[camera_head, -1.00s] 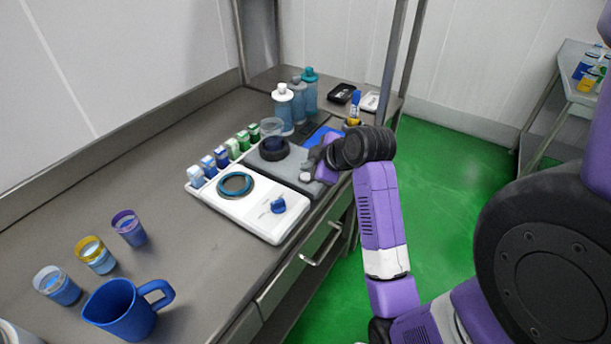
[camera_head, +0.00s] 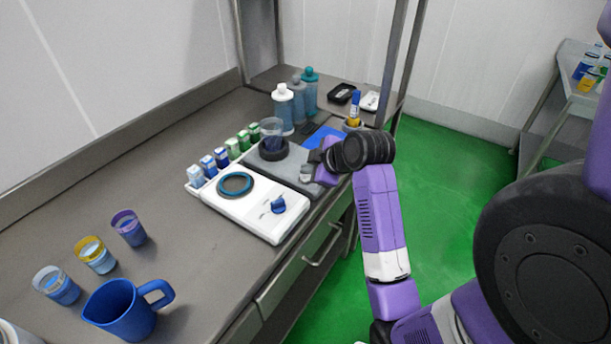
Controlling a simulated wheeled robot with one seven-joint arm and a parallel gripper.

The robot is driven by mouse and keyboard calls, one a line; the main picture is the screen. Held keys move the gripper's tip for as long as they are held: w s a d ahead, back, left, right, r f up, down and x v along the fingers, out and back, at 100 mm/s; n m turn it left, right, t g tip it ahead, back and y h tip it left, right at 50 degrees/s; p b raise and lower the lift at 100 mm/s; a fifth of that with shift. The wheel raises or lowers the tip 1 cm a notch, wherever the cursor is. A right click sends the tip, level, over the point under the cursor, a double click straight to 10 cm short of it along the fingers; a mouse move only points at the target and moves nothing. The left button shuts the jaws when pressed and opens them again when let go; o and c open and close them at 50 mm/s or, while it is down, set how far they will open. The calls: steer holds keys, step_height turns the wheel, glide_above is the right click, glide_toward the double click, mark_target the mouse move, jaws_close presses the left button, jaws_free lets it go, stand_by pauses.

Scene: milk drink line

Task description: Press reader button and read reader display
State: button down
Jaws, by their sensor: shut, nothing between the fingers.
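The grey reader (camera_head: 294,155) stands on the steel bench, with a black ring (camera_head: 272,153) on its top at the left. A clear cup (camera_head: 272,130) with dark contents sits in the ring. My gripper (camera_head: 307,173) is shut and empty, low over the reader's front right part. It is too small to tell whether the fingertips touch the reader. No button or display can be made out; that part of the reader is partly covered by my gripper and wrist.
A white device (camera_head: 250,214) with a teal ring and blue knob stands in front of the reader. Small coloured bottles (camera_head: 221,157) line its far side. Tall bottles (camera_head: 284,108) stand behind. Several cups (camera_head: 129,228) and a blue jug (camera_head: 125,308) stand at the left.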

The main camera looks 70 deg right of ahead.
mark_target(308, 178)
steer(key=shift+f, duration=0.45)
stand_by(0.6)
steer(key=shift+r, duration=0.1)
steer(key=shift+r+p, duration=0.8)
steer(key=shift+p, duration=0.05)
step_height(308, 178, up, 5)
steer(key=p, duration=0.5)
steer(key=shift+r, duration=0.1)
stand_by(0.9)
